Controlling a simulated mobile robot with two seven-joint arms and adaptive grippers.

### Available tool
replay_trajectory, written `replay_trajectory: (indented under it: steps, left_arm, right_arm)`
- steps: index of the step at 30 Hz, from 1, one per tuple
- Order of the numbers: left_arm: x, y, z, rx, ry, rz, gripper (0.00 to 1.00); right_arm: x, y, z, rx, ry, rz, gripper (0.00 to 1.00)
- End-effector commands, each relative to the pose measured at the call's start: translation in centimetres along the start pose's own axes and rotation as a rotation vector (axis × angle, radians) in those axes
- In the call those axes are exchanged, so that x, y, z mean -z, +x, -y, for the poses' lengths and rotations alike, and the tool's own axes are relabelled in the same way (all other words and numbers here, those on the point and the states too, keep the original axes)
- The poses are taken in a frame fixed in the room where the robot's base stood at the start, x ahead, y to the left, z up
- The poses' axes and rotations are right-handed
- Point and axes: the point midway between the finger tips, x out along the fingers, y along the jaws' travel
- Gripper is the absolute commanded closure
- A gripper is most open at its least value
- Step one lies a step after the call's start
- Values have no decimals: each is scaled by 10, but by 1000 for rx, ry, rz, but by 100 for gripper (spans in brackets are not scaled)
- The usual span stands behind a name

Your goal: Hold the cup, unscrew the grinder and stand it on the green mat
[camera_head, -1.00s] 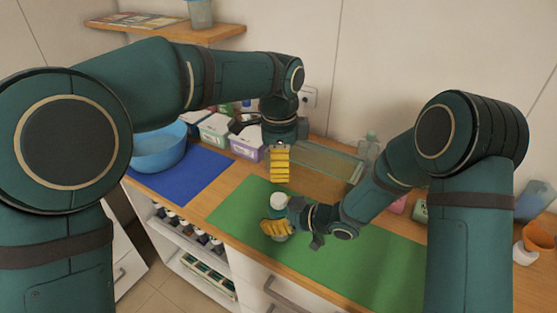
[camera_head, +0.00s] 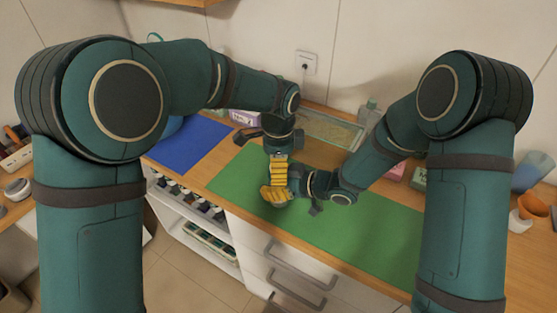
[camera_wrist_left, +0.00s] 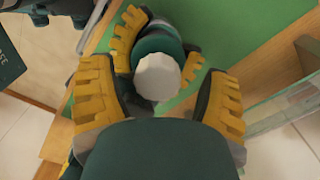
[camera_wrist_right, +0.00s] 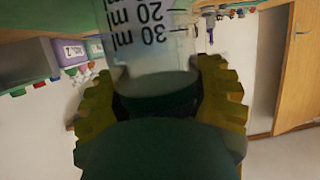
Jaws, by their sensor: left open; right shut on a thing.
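My right gripper (camera_head: 274,193) is shut on a clear cup (camera_wrist_right: 152,40) with ml marks, above or on the green mat (camera_head: 365,238). Its yellow fingers show on both sides of the cup in the right wrist view. In the left wrist view, a white faceted top (camera_wrist_left: 157,77), seemingly the grinder's, shows above a dark green ring. My left gripper (camera_head: 280,168) points down over it, open, with one finger on each side and gaps between. In the head view the grippers hide most of the cup and grinder.
A blue mat (camera_head: 190,142) lies left of the green one. A glass tray (camera_head: 335,130) and small labelled boxes (camera_head: 243,118) stand behind. The green mat's right part is clear.

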Motion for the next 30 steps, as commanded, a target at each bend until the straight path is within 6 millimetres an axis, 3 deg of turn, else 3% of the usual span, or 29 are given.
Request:
replay_trajectory:
  steps: [5, 9, 11, 12, 15, 16, 18, 26, 30]
  left_arm:
    - [0, 0, 0, 0, 0, 0, 26]
    - [0, 0, 0, 0, 0, 0, 75]
    - [0, 0, 0, 1, 0, 0, 96]
    - [0, -1, 0, 1, 0, 0, 100]
    - [0, -1, 1, 2, -1, -1, 100]
    - [0, -1, 1, 3, -1, -1, 52]
    - [0, -1, 1, 2, -1, -1, 32]
    - [0, -1, 0, 1, 0, 0, 32]
    - [0, -10, 1, 3, 0, -2, 32]
  right_arm:
    - [1, 0, 0, 0, -1, -2, 100]
    - [1, 0, 0, 0, -1, -2, 100]
    - [1, 0, 0, 0, -1, -2, 100]
    - [1, 0, 0, 1, -1, -2, 100]
    - [1, 0, 1, 2, -2, -2, 100]
    - [1, 0, 1, 2, -2, -2, 100]
    - [1, 0, 1, 3, -2, -2, 100]
    - [1, 0, 0, 1, -1, -2, 100]
    - [1, 0, 0, 0, -1, -2, 100]
